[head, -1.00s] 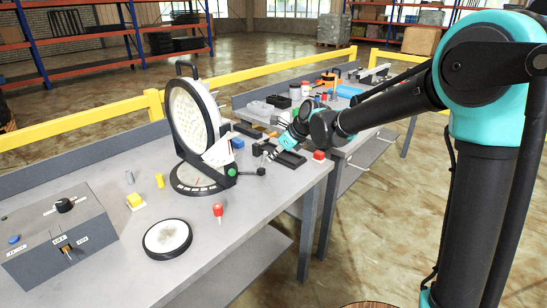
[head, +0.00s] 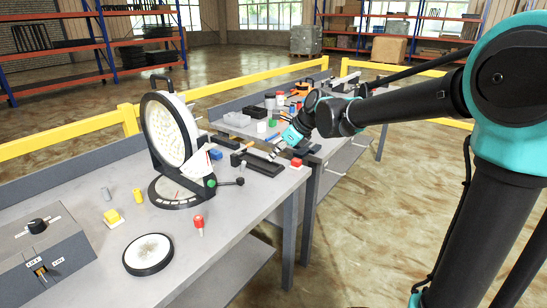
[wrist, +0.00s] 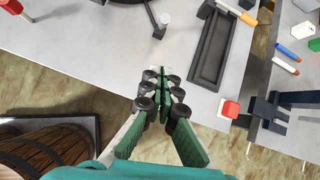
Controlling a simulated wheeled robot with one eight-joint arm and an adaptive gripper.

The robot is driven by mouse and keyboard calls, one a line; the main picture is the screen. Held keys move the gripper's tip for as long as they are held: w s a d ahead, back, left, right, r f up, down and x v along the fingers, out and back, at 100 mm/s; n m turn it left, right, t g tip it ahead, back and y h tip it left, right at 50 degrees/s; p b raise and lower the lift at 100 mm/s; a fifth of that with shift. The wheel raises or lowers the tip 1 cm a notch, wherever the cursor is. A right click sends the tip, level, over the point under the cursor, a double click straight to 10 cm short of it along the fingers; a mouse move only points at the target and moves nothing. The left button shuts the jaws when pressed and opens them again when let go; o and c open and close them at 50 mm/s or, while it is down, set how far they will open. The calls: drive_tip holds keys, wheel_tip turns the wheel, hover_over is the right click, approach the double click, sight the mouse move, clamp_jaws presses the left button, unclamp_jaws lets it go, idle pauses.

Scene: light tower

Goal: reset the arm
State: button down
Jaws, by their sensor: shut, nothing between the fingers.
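My gripper (wrist: 160,75) is shut and empty in the wrist view, its green fingers together above the front edge of the grey workbench (wrist: 85,65). In the head view my gripper (head: 277,152) is small, at the right end of the near bench, close to a dark tray (head: 262,165). The tray also shows in the wrist view (wrist: 212,50), to the right of the fingertips and apart from them. A round light tower (head: 168,130) stands upright on a dark base to the left of my gripper.
A red block (wrist: 230,109) sits at the bench edge, right of my gripper. A red knob (head: 198,222), a round white disc (head: 148,253) and a grey control box (head: 45,250) are on the bench. A wooden barrel (wrist: 50,150) stands below. Yellow rails (head: 80,130) run behind.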

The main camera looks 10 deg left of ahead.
drive_tip(key=s+d+f+n+h, duration=0.2)
drive_tip(key=s+d+f+n, duration=0.4)
drive_tip(key=d, duration=0.6)
drive_tip(key=s+d+f+n+t+h, duration=0.1)
drive_tip(key=s+d+f+n, duration=0.5)
drive_tip(key=d, duration=0.7)
drive_tip(key=s+d+f+n+h, duration=0.4)
drive_tip(key=s+d+f+n, duration=0.3)
drive_tip(key=d, duration=0.6)
drive_tip(key=shift+d+n+t, duration=0.2)
drive_tip(key=shift+n+t, duration=0.2)
drive_tip(key=shift+n, duration=0.1)
drive_tip(key=shift+a+f, duration=0.1)
